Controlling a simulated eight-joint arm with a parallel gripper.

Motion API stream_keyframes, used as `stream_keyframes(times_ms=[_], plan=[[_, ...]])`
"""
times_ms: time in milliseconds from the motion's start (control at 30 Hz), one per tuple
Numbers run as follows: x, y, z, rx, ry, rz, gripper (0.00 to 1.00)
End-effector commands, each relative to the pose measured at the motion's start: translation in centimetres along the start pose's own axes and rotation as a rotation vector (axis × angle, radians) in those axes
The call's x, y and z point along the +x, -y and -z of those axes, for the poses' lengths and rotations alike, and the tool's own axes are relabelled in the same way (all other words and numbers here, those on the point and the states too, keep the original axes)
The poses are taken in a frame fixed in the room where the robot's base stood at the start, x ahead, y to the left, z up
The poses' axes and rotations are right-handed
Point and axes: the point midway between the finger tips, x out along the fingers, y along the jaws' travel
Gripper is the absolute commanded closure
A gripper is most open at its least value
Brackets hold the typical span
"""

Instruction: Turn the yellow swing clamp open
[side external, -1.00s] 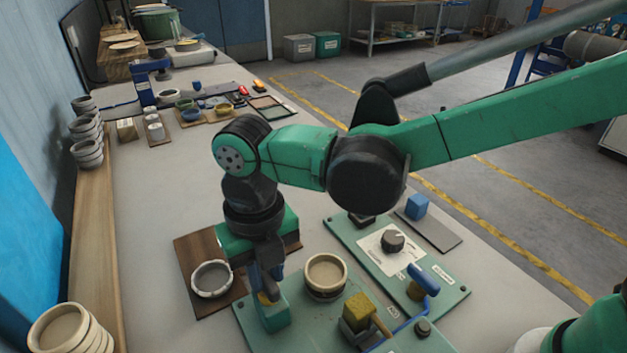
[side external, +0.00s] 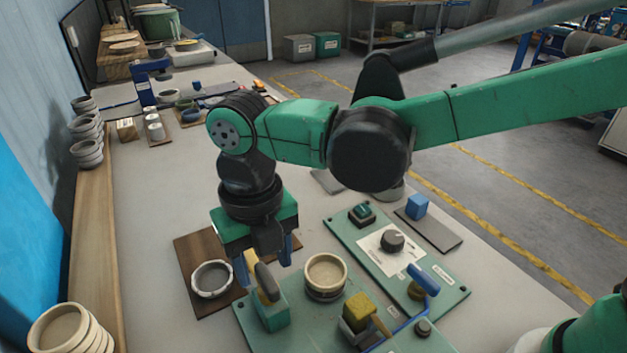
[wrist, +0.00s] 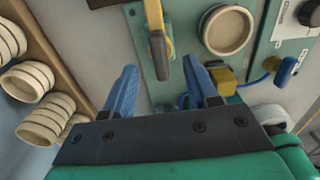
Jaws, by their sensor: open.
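The yellow swing clamp (side external: 250,261) stands on a green block at the near left of the green base plate. Its dark grip (side external: 267,282) shows clear of my fingers. In the wrist view its yellow arm (wrist: 154,14) runs down to the dark grip (wrist: 160,55), which lies between and beyond my two blue fingers. My gripper (side external: 266,262) is open and empty, above and around the clamp; it also shows in the wrist view (wrist: 160,67). A round cream dish (side external: 326,270) sits on the plate to the right of the clamp.
A mustard block with a tan lever (side external: 357,309) stands right of the clamp, close to my right finger in the wrist view. A panel with a dark knob (side external: 392,240) and a blue-handled lever (side external: 425,279) lie farther right. A board with a grey bowl (side external: 212,278) is left.

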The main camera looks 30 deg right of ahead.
Motion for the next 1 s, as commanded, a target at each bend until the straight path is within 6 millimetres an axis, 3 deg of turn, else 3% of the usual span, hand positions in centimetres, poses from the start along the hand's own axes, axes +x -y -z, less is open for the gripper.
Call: stream_keyframes(times_ms=[300, 700, 767, 867, 1000], plan=[[-3.4, 0.0, 0.1, -0.001, -0.001, 0.0, 0.47], [-3.7, 0.5, -0.1, 0.052, 0.007, -0.007, 0.47], [-4.0, 1.4, -0.3, 0.148, 0.021, -0.019, 0.47], [-4.5, 4.0, -0.8, 0.44, 0.06, -0.062, 0.47], [-5.2, 9.1, -1.1, 1.028, 0.122, -0.175, 0.47]])
